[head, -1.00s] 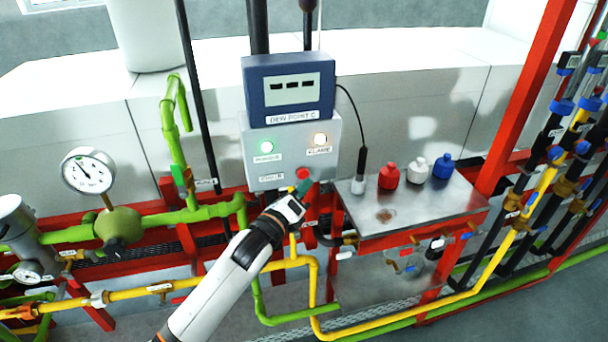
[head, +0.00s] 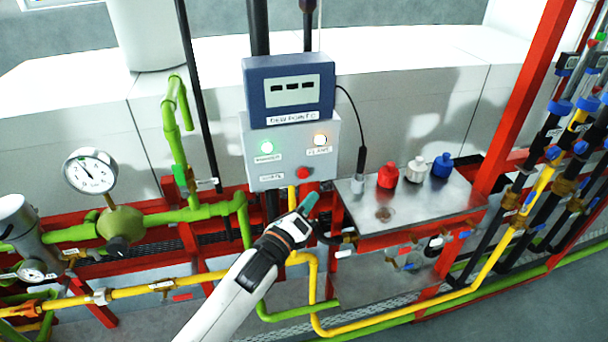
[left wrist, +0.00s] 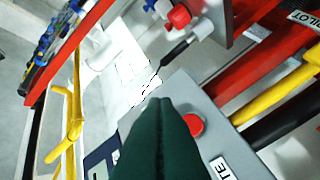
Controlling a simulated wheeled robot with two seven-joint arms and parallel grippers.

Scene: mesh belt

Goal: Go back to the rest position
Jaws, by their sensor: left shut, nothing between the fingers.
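My left gripper (head: 308,203) is shut and empty in the head view. Its teal fingertips are a little below the grey control box (head: 262,170) and its red button (head: 304,173), apart from them as far as I can see. In the left wrist view the closed dark green fingers (left wrist: 158,112) fill the lower middle. The red button (left wrist: 194,124) shows just right of them on the grey box (left wrist: 240,160). My right gripper is not in view.
A blue dew point display (head: 290,88) sits above the box. A metal shelf (head: 440,205) with red, white and blue bottles stands to the right. Yellow pipe (head: 316,290) and green pipe (head: 190,213) run close around my left arm. A pressure gauge (head: 90,171) is at left.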

